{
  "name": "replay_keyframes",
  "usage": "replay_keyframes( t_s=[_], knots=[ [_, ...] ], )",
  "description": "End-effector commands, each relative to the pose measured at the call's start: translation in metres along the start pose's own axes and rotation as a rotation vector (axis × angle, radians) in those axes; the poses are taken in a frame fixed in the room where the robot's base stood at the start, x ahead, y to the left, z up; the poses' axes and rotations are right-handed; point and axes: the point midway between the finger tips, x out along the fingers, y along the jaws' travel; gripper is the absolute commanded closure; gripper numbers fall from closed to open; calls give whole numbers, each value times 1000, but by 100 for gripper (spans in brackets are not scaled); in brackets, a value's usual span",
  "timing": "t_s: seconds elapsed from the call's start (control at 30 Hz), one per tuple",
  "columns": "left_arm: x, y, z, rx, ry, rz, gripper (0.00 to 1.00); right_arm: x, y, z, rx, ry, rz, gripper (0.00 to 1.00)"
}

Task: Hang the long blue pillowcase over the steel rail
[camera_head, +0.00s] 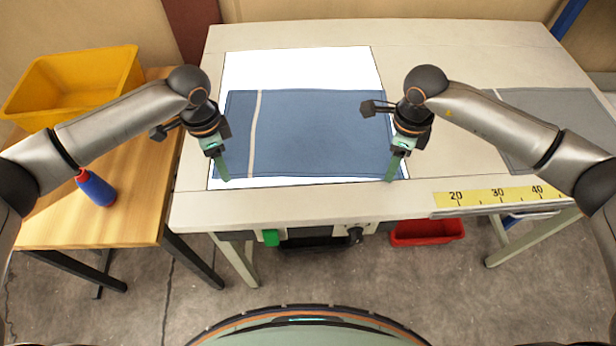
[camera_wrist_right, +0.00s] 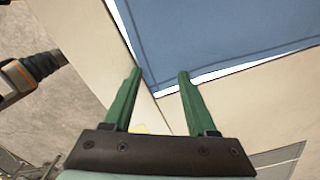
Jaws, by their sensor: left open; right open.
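The blue pillowcase (camera_head: 320,130) lies flat on a white sheet (camera_head: 300,66) on the table, with a pale stripe near its left end. My left gripper (camera_head: 224,178) is open and empty over its front left corner. My right gripper (camera_head: 390,178) is open near its front right corner. In the right wrist view, the open fingers of the right gripper (camera_wrist_right: 158,80) point at a corner of the blue pillowcase (camera_wrist_right: 210,40), with nothing between them. I cannot tell how high the fingertips are above the cloth. I cannot make out a steel rail for certain.
A grey cloth (camera_head: 545,115) lies at the table's right. A yellow ruler strip (camera_head: 490,197) runs along the front edge. A wooden side table (camera_head: 120,225) at left bears a yellow bin (camera_head: 75,85) and a blue bottle (camera_head: 97,188). A red bin (camera_head: 428,232) is below.

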Motion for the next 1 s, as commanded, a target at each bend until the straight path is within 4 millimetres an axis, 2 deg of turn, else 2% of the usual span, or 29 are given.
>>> replay_keyframes(
  t_s=[1.0],
  knots=[
    [1, 0, 1, -1, -3, 2, 99, 0, 0, 0, 1, 1, 0, 99]
  ],
)
